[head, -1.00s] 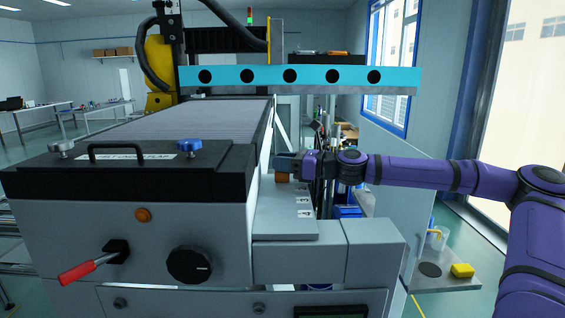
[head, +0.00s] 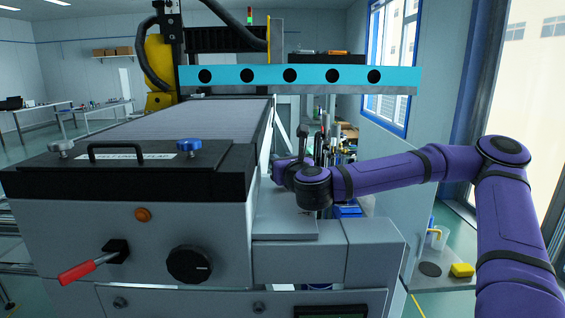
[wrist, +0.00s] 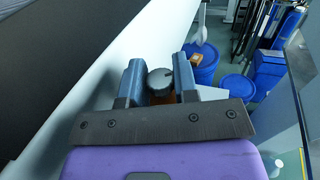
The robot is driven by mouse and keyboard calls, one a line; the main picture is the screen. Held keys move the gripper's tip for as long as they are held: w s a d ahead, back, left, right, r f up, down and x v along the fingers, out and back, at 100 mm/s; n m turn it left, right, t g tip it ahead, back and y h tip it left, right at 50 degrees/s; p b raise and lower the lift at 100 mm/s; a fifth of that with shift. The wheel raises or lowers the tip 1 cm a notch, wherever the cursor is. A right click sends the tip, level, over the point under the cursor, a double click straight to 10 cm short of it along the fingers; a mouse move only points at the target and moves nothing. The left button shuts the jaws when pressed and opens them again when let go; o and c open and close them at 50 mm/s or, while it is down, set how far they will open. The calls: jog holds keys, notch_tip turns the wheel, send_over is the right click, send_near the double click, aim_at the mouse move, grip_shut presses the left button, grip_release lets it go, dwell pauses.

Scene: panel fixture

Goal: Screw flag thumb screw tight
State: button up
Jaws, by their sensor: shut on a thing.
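My gripper (wrist: 158,75) has its two blue-grey fingers shut on a small orange piece with a round dark top (wrist: 160,78). The dark top shows between the fingers, and some orange shows below it. I cannot tell whether this piece is the flag thumb screw or whether it touches anything beneath. In the head view my wrist is over the grey side ledge (head: 285,227), right of the machine, and hides the fingers and the held piece. A blue knob (head: 188,147) and a grey knob (head: 60,150) stand on the black front cover (head: 120,178), apart from my gripper.
The machine's side wall (head: 250,205) rises close left of my wrist. A cyan beam with dark holes (head: 290,76) spans above and behind. Blue containers (wrist: 238,90) stand below right in the wrist view. A red-handled lever (head: 78,272) and black dial (head: 189,264) are on the front panel.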

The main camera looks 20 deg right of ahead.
jog(key=shift+r+m+g+h, duration=0.1)
jog(key=shift+m+g+h, duration=0.1)
jog(key=shift+m+h, duration=1.15)
jog(key=shift+m+g+h, duration=0.2)
jog(key=shift+m+h, duration=0.55)
jog(key=shift+h, duration=1.2)
jog(key=o, duration=0.9)
jog(key=v, duration=1)
jog(key=shift+s+a, duration=0.2)
jog(key=shift+s, duration=0.15)
